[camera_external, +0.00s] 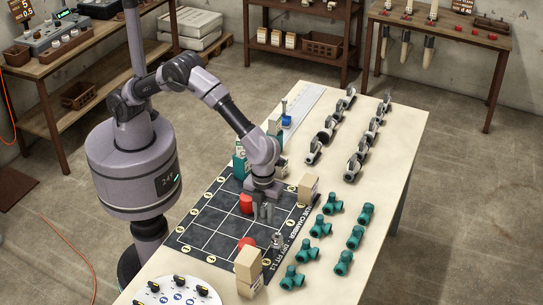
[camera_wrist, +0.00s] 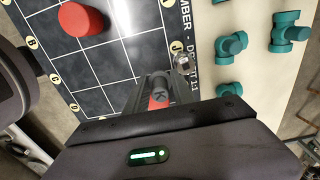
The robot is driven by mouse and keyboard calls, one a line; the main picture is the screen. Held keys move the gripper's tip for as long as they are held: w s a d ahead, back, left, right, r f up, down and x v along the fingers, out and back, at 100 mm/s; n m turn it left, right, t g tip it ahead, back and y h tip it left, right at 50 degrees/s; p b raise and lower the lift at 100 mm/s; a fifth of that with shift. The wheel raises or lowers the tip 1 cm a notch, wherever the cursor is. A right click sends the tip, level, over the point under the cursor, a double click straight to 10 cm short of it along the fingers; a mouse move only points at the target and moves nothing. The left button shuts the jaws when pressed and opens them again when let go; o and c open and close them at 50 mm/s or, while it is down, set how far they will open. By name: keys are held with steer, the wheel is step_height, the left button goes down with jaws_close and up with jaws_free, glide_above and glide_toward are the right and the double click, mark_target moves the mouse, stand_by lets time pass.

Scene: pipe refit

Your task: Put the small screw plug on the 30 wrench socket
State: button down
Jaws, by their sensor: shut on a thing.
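My gripper (camera_external: 263,213) is low over the right part of the dark gridded board (camera_external: 205,237). It is shut on a small dark grey cylindrical piece (camera_wrist: 160,82), which looks like the small screw plug; the fingers hide part of it. A short shiny metal piece (camera_external: 277,241) stands on the board's right edge. In the wrist view this piece (camera_wrist: 183,62) is by the J mark, just ahead and right of the fingertips, and looks like a wrench socket. The held piece is apart from it. I cannot read a size on it.
A red cylinder (camera_external: 246,203) stands left of my gripper; another red piece (camera_external: 246,243) is partly hidden. Cardboard boxes (camera_external: 308,188) (camera_external: 249,262) stand at the board's edge. Several teal pipe fittings (camera_external: 320,227) lie to the right, with grey clamps (camera_external: 326,135) farther back.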

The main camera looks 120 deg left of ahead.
glide_above(277, 237)
steer(key=shift+f, duration=0.35)
step_height(277, 237, down, 3)
steer(key=shift+f+b, duration=0.2)
steer(key=shift+b, duration=0.75)
steer(key=shift+r, duration=0.15)
steer(key=c, duration=1.1)
jaws_free()
steer(key=shift+f, duration=0.2)
